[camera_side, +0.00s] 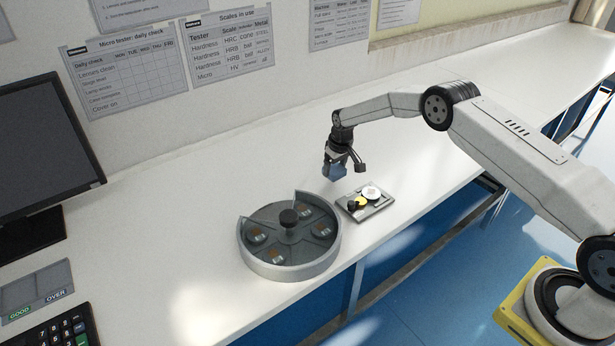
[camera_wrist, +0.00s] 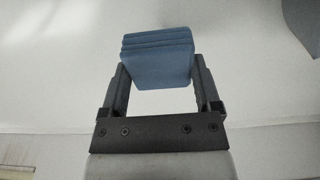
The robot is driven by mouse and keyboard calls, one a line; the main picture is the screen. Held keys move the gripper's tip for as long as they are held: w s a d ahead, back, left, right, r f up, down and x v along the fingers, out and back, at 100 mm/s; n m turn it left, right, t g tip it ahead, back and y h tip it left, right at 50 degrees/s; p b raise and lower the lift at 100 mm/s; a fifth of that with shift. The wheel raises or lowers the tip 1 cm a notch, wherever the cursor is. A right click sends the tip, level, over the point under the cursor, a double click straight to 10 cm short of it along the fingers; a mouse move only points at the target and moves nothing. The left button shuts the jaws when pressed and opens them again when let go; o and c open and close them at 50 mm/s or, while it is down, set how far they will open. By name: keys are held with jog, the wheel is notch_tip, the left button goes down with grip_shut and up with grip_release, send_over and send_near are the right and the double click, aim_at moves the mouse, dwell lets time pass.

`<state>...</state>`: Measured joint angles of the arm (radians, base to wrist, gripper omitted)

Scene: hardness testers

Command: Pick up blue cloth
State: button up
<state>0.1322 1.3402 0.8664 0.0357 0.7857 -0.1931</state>
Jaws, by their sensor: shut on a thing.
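The blue cloth (camera_wrist: 157,62) is a folded, layered block held between the two fingers of my gripper (camera_wrist: 158,85) in the wrist view. It spans the gap between the fingertips. In the side view, my gripper (camera_side: 337,165) is shut on the blue cloth (camera_side: 336,172) above the white bench, behind a small tray. The cloth looks clear of the bench in the side view, though the exact height is hard to tell. The gripper partly hides the cloth there.
A round grey turntable (camera_side: 285,262) with a central black knob stands left of the small tray (camera_side: 379,212), which holds a white disc and yellow and black pieces. A monitor (camera_side: 45,150), keypad (camera_side: 62,329) and GOOD/OVER plate (camera_side: 38,290) are at left. The bench (camera_side: 215,180) behind the turntable is clear.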

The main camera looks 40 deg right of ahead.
jog(key=shift+s+r, duration=0.55)
jog(key=shift+r, duration=0.05)
jog(key=s+a+r, duration=0.1)
jog(key=s+r, duration=0.7)
jog(key=s, duration=0.4)
jog(key=shift+s+a+r, duration=0.2)
jog(key=shift+s, duration=0.2)
jog(key=o, duration=0.4)
jog(key=shift+c, duration=1.4)
jog(key=d+f, duration=0.2)
jog(key=d, duration=0.5)
jog(key=shift+w+d, duration=0.2)
jog(key=shift+w, duration=0.1)
